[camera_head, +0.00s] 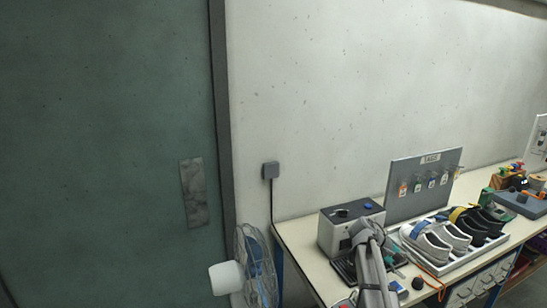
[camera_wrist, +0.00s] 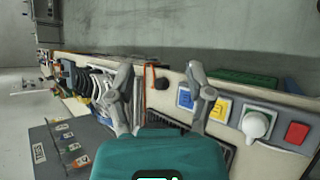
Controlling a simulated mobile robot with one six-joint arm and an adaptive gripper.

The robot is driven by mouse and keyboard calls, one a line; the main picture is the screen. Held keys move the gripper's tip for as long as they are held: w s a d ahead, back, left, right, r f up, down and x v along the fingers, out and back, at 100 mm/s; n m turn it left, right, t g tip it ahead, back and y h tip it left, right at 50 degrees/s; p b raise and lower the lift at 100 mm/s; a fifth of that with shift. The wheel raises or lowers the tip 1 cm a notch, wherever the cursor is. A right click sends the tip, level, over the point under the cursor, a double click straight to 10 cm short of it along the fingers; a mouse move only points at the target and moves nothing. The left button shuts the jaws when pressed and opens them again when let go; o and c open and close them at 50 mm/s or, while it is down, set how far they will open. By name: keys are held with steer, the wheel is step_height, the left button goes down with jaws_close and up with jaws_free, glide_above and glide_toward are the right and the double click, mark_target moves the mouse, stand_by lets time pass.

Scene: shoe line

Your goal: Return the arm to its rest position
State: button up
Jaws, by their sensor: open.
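My gripper (camera_wrist: 157,72) shows in the wrist view with its two grey fingers spread wide apart. Nothing is held between them. Its teal body fills the bottom middle of that view. The fingers point over the workbench (camera_wrist: 225,82). In the head view, my grey arm (camera_head: 370,265) rises from the bottom edge over the near end of the bench and hides part of it. The fingertips are not clear there.
A tray of shoes (camera_head: 455,263) and a tag board (camera_head: 424,187) stand right of my arm. A grey machine box (camera_head: 337,233) stands close behind it. A fan (camera_head: 255,268) is at the left. Coloured buttons (camera_wrist: 297,132) lie right of the fingers in the wrist view.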

steer(key=s+a+f+m+t+y, duration=0.1)
steer(key=s+a+f+y, duration=0.1)
steer(key=a, duration=0.7)
steer(key=s+a+f+t+y, duration=0.1)
steer(key=s+a+f+y, duration=0.2)
steer(key=a, duration=0.6)
steer(key=s+a+f+m+t+y, duration=0.1)
steer(key=s+a+y, duration=0.4)
steer(key=a, duration=0.5)
step_height(320, 180, down, 2)
steer(key=shift+s+m+t, duration=0.3)
steer(key=shift+s+t, duration=0.2)
steer(key=shift+t, duration=0.1)
